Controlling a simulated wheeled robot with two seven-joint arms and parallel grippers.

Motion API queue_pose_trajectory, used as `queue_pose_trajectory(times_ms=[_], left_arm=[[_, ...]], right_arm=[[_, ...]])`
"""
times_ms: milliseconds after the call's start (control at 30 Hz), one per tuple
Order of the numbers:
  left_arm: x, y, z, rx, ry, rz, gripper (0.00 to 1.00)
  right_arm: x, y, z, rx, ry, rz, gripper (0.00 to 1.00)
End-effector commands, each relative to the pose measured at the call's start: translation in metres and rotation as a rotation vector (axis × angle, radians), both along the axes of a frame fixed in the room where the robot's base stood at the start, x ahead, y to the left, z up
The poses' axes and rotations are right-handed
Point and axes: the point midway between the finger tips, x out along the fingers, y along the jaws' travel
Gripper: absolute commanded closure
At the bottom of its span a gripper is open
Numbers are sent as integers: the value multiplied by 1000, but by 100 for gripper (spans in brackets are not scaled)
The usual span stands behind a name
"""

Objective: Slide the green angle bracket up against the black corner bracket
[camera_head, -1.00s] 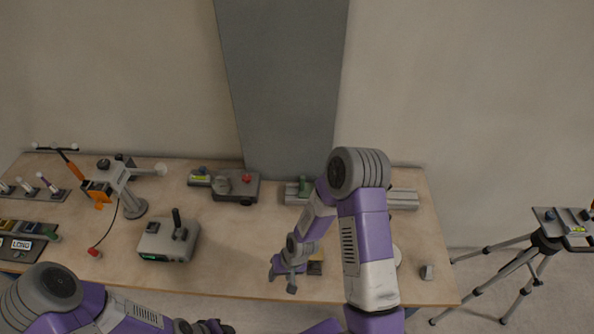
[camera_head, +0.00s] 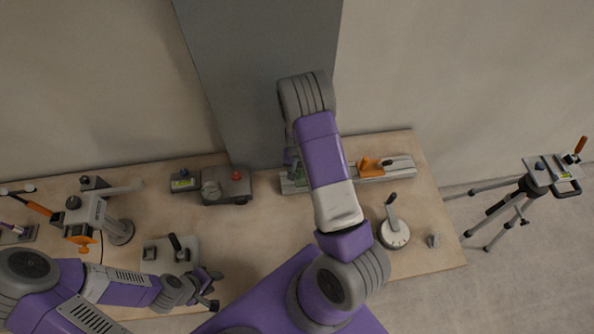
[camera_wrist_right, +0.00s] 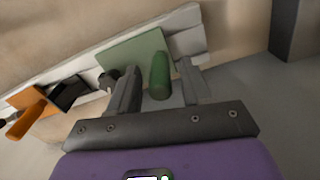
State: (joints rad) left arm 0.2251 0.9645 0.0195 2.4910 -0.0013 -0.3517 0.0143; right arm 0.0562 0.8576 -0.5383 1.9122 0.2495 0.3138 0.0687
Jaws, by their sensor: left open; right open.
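The green angle bracket (camera_wrist_right: 135,52) sits on a pale rail (camera_wrist_right: 185,22) in the right wrist view. Its green upright handle (camera_wrist_right: 159,75) stands between the fingers of my right gripper (camera_wrist_right: 160,88), which is open with gaps on both sides. The black corner bracket (camera_wrist_right: 70,92) is left of the green one on the rail, apart from it. My left gripper (camera_head: 214,290) is open and empty near the table's front edge.
An orange piece (camera_wrist_right: 28,108) with a handle is beyond the black bracket; it also shows in the head view (camera_head: 370,167). A crank dial (camera_head: 394,234) stands in front of the rail. A joystick box (camera_head: 165,256) is beside the left gripper.

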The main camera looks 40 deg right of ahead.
Motion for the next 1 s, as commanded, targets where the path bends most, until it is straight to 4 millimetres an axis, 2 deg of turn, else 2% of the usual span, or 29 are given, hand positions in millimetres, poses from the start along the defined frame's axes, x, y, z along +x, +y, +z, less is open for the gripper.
queue_pose_trajectory(times_ms=[100,200,500,567,833,1000], left_arm=[[0,0,0,0,-1,0,57],[0,0,0,0,-1,0,57],[0,0,0,0,-1,0,57],[0,0,0,0,-1,0,57],[0,0,0,0,-1,0,57],[0,0,0,0,-1,0,57]], right_arm=[[0,0,-15,0,1,0,52],[0,0,-22,0,0,0,52],[0,0,-25,0,-1,1,52],[0,0,-25,0,-1,1,59],[0,0,-25,0,-1,1,100],[0,0,-25,0,-1,1,100]])
